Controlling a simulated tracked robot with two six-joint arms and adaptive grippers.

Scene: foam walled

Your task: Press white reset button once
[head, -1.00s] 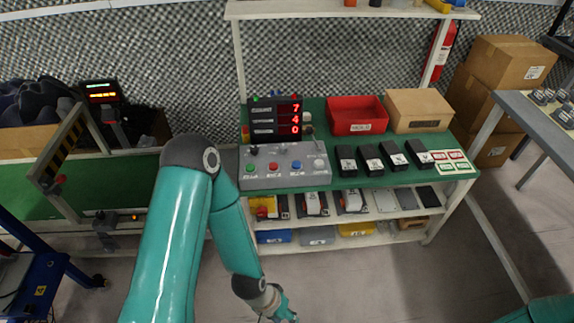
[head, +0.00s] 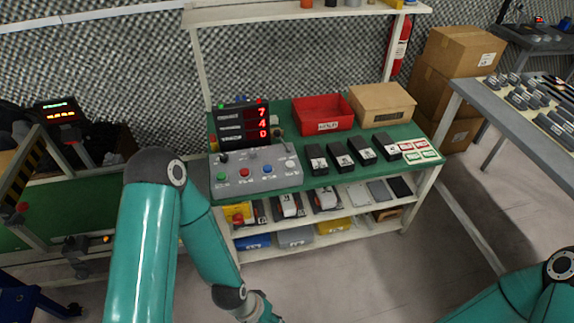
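The grey control box (head: 256,183) sits on the left part of the green-topped bench. It carries a green button (head: 222,175), a red button (head: 245,171), a blue button (head: 267,168) and a pale, white-looking button (head: 289,163) at its right end. Their labels are too small to read. My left gripper (head: 264,312) is low at the bottom edge, in front of and well below the bench, apart from the box. Its fingers are too small and cut off to tell open from shut. My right arm shows at the lower right, but its gripper is out of view.
A display (head: 243,125) behind the box shows 7, 4 and 0 in red. A red bin (head: 323,113), a cardboard box (head: 382,103) and several black blocks (head: 338,154) stand on the bench. A grey table (head: 520,115) is at right. Floor in front is clear.

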